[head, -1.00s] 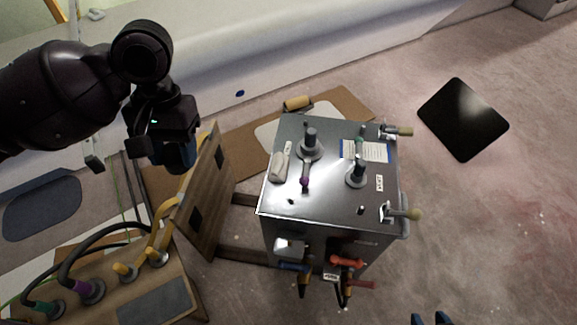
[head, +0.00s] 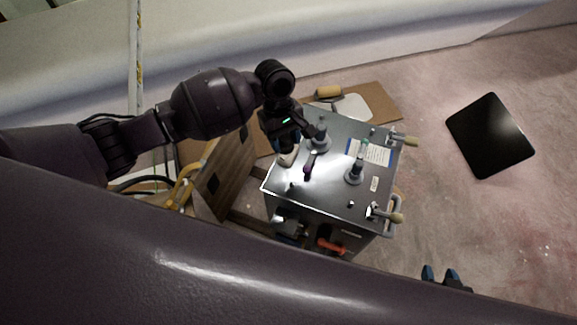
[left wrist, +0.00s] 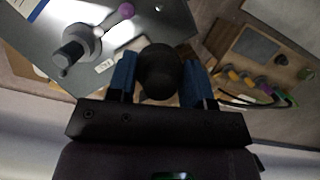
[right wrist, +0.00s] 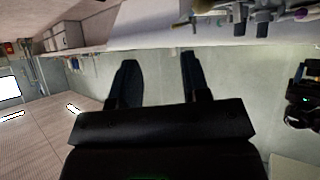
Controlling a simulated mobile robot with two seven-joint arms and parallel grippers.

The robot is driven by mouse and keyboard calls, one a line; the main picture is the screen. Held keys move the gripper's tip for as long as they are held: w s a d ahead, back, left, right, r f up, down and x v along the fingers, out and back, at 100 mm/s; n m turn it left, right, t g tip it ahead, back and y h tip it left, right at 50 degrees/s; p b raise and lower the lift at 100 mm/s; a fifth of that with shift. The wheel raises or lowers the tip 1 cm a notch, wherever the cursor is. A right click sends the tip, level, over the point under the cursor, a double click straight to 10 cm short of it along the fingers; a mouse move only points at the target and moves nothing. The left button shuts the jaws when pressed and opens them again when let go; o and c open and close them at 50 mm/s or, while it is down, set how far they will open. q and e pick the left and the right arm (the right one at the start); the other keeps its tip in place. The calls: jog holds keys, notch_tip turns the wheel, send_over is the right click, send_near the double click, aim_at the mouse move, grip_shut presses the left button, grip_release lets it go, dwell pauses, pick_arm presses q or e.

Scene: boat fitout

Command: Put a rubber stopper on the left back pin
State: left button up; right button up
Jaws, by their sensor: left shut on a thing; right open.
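The metal box (head: 325,193) stands on the floor. On its top are two dark upright posts on round grey bases, one at the back left (head: 321,134) and one nearer the front (head: 354,170). My left gripper (head: 288,142) is above the box's left back area, beside the back left post. It is shut on a dark round piece (left wrist: 160,72), seemingly the rubber stopper, between its blue fingers in the left wrist view. That view also shows a post (left wrist: 76,50) up and left of the gripper. I cannot tell whether the piece touches the box. My right gripper (head: 447,277) is open and empty.
Side handles (head: 392,216) stick out at the right. A wooden panel (head: 225,170) stands left of the box. A black mat (head: 490,135) lies on open floor.

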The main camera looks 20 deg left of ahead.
pick_arm(q)
jog(key=shift+s+d+f+n+h+p, duration=0.1)
jog(key=shift+s+d+f+n, duration=0.4)
jog(key=shift+f, duration=0.75)
jog(key=shift+s+d+f+n+h+p, duration=0.1)
jog(key=shift+s+d+f+n, duration=0.35)
jog(key=shift+f, duration=0.8)
jog(key=shift+s+d+f+n+h+p, duration=0.1)
jog(key=shift+s+d+f+n, duration=0.15)
jog(key=shift+s+d+f, duration=0.7)
jog(key=shift+w+a+f+b, duration=0.1)
jog(key=shift+a+f+b, duration=0.2)
jog(key=shift+f, duration=0.3)
jog(key=shift+w+a+f+b, duration=0.1)
jog(key=shift+a+f+b, duration=0.05)
jog(key=shift+f+b, duration=0.35)
notch_tip(320, 180, down, 2)
jog(key=shift+f+b, duration=0.15)
jog(key=shift+b, duration=0.9)
jog(key=shift+w+t, duration=0.2)
jog(key=shift+t, duration=0.1)
jog(key=shift+s+r, duration=0.1)
jog(key=shift+r, duration=0.2)
pick_arm(e)
jog(key=shift+a+f, duration=0.15)
jog(key=shift+f, duration=0.55)
